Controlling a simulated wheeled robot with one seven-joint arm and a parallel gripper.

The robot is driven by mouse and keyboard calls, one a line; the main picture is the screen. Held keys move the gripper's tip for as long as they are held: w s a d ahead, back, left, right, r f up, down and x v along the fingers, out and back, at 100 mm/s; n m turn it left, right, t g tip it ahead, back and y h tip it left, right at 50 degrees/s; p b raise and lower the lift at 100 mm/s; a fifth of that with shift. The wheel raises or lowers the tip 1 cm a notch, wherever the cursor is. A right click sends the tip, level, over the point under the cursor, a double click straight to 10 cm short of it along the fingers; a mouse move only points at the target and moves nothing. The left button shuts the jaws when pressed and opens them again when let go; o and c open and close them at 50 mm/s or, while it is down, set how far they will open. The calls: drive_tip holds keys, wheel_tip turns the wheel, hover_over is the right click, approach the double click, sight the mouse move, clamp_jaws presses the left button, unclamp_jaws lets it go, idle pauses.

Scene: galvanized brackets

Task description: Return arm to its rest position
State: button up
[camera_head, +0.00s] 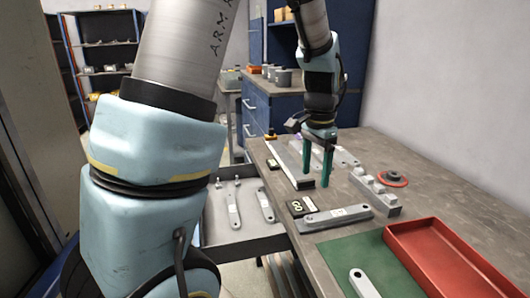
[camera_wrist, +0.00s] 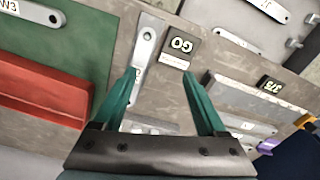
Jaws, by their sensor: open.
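My gripper (camera_head: 317,165) is above the workbench (camera_head: 430,205), pointing down, with its two green fingers apart and nothing between them. In the wrist view my gripper (camera_wrist: 157,85) also shows open, over bare bench between the fingers. A flat grey bracket (camera_head: 336,218) with a white label lies on the bench nearer the head camera; in the wrist view this bracket (camera_wrist: 150,42) lies beyond the fingertips. A dark GO card (camera_head: 298,207) lies beside it. My arm's large links cover much of the left of the head view.
A long grey metal bar (camera_head: 290,165) lies left of my gripper. A green mat (camera_head: 355,262) and red tray (camera_head: 445,262) are at the front right. A grey block with knobs (camera_head: 375,193) and a red ring (camera_head: 392,178) stand to the right. An open drawer (camera_head: 245,236) holds brackets.

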drive_tip(key=s+a+f+n, duration=0.1)
drive_tip(key=a+n, duration=0.4)
drive_tip(key=a, duration=0.6)
drive_tip(key=s+a+n+t, duration=0.1)
drive_tip(key=s+a+n, duration=0.3)
drive_tip(key=a, duration=0.8)
drive_tip(key=n, duration=0.2)
drive_tip(key=shift+s+f+n, duration=0.3)
drive_tip(key=shift+s+f, duration=0.05)
